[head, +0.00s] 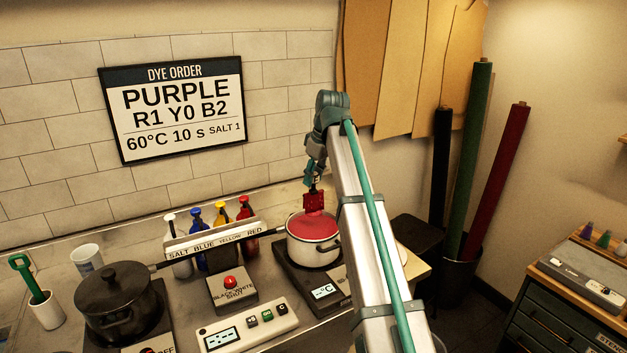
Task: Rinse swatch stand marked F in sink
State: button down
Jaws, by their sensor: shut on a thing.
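My gripper (313,187) points down over the white pot and is shut on a small red piece (314,203), which looks like the swatch stand. No letter F can be read on it. The piece is at the level of the pot's rim or just above; I cannot tell whether its lower end touches the red liquid (305,228). The white pot (313,252) stands on a dark hot plate. No sink can be made out; my arm covers the part of the counter to the right of the pot.
Salt, blue, yellow and red bottles (212,229) stand in a labelled rack left of the pot. A black pot (115,292), a shutter box with a red button (231,287) and a control panel (246,325) crowd the counter. A dye order sign (173,108) hangs behind.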

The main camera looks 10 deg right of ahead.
jog(key=shift+r+p, duration=0.4)
jog(key=shift+r, duration=0.6)
jog(key=shift+r+p, duration=1.15)
jog(key=shift+r, duration=0.45)
